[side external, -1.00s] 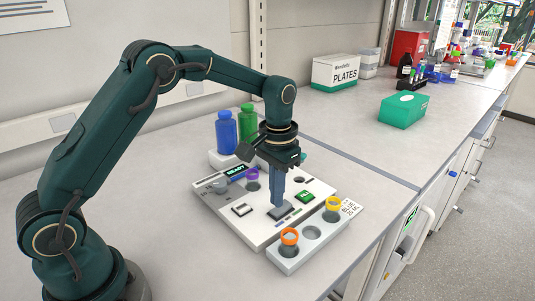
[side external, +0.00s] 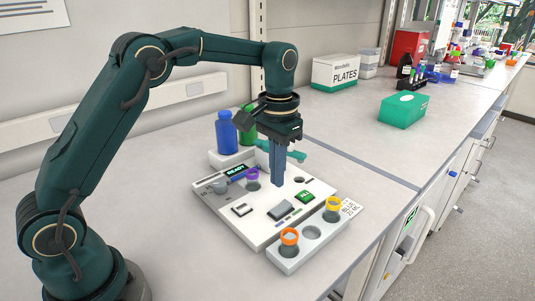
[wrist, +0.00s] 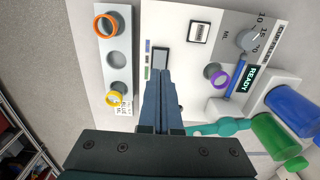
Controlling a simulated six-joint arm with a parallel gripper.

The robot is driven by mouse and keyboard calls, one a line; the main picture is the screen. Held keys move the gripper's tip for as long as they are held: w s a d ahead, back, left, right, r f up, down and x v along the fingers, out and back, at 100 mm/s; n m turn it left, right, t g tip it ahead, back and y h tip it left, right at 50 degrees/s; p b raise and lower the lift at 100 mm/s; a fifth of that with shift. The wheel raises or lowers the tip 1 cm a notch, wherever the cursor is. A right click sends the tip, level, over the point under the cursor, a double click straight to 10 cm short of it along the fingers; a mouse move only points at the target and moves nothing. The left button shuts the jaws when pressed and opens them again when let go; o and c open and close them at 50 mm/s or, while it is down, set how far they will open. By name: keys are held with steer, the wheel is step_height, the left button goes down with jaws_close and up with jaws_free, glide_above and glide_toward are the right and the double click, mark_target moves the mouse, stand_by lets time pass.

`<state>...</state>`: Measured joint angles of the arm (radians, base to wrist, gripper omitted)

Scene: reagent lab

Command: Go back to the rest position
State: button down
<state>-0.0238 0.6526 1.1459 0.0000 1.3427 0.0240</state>
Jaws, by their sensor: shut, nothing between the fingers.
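My gripper (side external: 278,183) is shut and empty. In the side external view it points down and hangs above the white dispensing station (side external: 257,232). In the wrist view its closed fingers (wrist: 161,78) reach over the station, near a dark rectangular pad (wrist: 160,57). The pad also shows in the side external view (side external: 280,210), below and apart from the fingertips. The station carries a display reading READY (side external: 237,171), a green button (side external: 305,197) and a purple-ringed vial (side external: 252,178).
A grey rack (side external: 288,260) holds an orange-ringed vial (side external: 289,239) and a yellow-ringed vial (side external: 333,207), with an empty hole between. A blue bottle (side external: 226,131) and a green bottle (side external: 247,138) stand behind the station. A green box (side external: 403,110) lies farther right.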

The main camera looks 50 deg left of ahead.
steer(key=s+r+t, duration=0.4)
steer(key=s+r, duration=0.5)
steer(key=r, duration=0.2)
steer(key=s+f+t, duration=0.1)
steer(key=s+f, duration=0.5)
steer(key=s, duration=0.4)
steer(key=shift+s+d+t, duration=0.15)
steer(key=shift+d+t, duration=0.15)
steer(key=shift+d, duration=0.1)
